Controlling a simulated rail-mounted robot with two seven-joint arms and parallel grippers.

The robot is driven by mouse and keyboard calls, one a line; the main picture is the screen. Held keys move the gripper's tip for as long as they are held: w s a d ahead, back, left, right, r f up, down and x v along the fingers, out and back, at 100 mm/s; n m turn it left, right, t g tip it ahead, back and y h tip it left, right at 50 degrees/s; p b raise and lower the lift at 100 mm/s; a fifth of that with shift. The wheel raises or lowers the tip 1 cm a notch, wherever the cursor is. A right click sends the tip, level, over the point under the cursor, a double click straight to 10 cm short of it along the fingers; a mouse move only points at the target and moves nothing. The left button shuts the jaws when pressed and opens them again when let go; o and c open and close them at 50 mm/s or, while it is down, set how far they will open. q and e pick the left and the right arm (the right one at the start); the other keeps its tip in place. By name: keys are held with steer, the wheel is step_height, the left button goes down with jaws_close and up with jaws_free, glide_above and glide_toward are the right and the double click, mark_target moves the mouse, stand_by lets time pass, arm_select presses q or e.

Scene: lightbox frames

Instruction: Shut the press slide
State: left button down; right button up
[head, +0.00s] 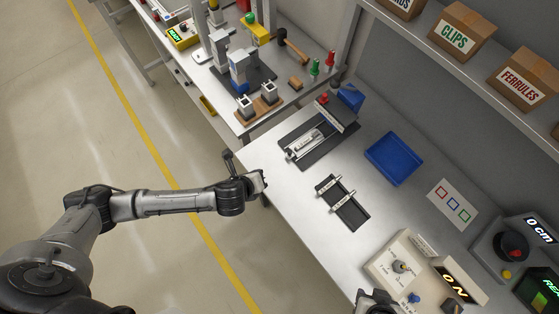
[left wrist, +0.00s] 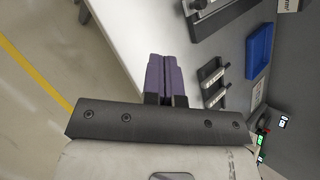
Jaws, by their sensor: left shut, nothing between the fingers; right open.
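A dark plate with a silver sliding mechanism (head: 304,143) lies on the near bench, and part of it shows at the top of the left wrist view (left wrist: 205,12). It looks like the press slide, but I cannot tell how far open it stands. My left gripper (head: 262,180) is at the bench's left edge, apart from the mechanism. In the left wrist view its purple fingers (left wrist: 167,78) are together and empty. My right gripper (head: 376,299) shows only partly at the bottom edge, beside the control box; it is open.
A black tray with two silver pieces (head: 343,203), a blue tray (head: 394,158) and a control box (head: 402,262) occupy the bench (head: 290,190). Several tools and fixtures crowd the far bench. A shelf with boxes (head: 459,32) overhangs the right. The bench's left part is clear.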

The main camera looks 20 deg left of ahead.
arm_select(q)
steer(key=w+d+f+m, duration=0.1)
steer(key=w+f+m, duration=0.1)
steer(key=m, duration=0.1)
steer(key=w+d+f+m+h, duration=0.1)
steer(key=w+f+m, duration=0.1)
steer(key=w+m, duration=0.1)
steer(key=w+d+f+m+b, duration=0.1)
steer(key=w+f+m, duration=0.1)
steer(key=m, duration=0.1)
steer(key=shift+w+d+m+t, duration=0.1)
steer(key=shift+w+m+t, duration=0.2)
steer(key=shift+m, duration=0.1)
steer(key=w, duration=0.3)
steer(key=shift+d, duration=0.3)
steer(key=shift+w+d, duration=0.15)
steer(key=shift+w, duration=0.4)
